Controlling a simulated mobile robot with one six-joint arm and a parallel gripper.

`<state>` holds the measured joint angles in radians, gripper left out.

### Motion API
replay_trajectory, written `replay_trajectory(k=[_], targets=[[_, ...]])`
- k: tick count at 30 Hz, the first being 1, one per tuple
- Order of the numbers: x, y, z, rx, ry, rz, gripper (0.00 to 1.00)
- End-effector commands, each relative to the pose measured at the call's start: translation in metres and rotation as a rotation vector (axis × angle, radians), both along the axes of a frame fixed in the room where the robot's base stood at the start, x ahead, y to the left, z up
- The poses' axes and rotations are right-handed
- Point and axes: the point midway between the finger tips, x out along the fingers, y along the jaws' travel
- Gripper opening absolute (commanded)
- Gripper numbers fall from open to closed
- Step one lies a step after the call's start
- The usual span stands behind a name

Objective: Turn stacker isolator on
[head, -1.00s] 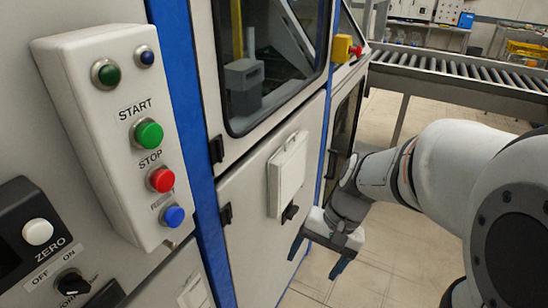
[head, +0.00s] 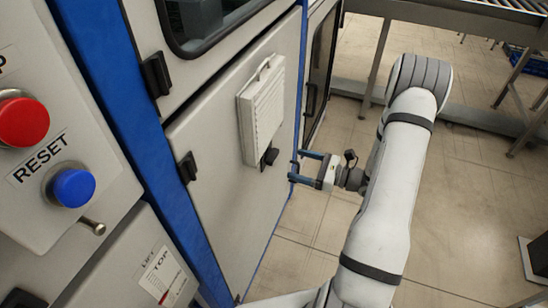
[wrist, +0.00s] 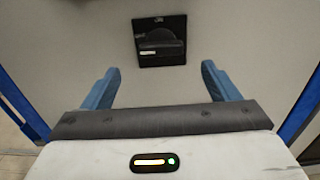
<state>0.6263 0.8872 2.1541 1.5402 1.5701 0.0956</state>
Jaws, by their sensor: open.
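A black rotary switch, likely the stacker isolator (head: 268,158), sits on the pale cabinet door just below a white ribbed box. In the wrist view the isolator (wrist: 160,41) is a black square plate with a dark round knob bearing a pale, roughly level mark. Its lettering is too small to read. My gripper (head: 296,166) is open and empty, with blue fingers pointing at the door to the right of the switch in the head view. In the wrist view my gripper (wrist: 160,72) has the switch ahead, centred between the fingers and beyond their tips, apparently untouched.
The white ribbed box (head: 262,108) juts from the door above the switch. Black hinges (head: 187,168) and a blue frame post (head: 150,150) stand left. A panel with a red button (head: 22,120) and blue RESET button (head: 72,188) is nearer.

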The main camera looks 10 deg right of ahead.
Motion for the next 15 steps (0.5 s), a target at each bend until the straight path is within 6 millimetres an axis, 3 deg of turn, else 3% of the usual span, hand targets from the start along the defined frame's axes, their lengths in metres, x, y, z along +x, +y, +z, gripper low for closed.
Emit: replay_trajectory(k=[15], targets=[[0.04, 0.059, -0.002, 0.005, 0.0, 0.003, 0.82]])
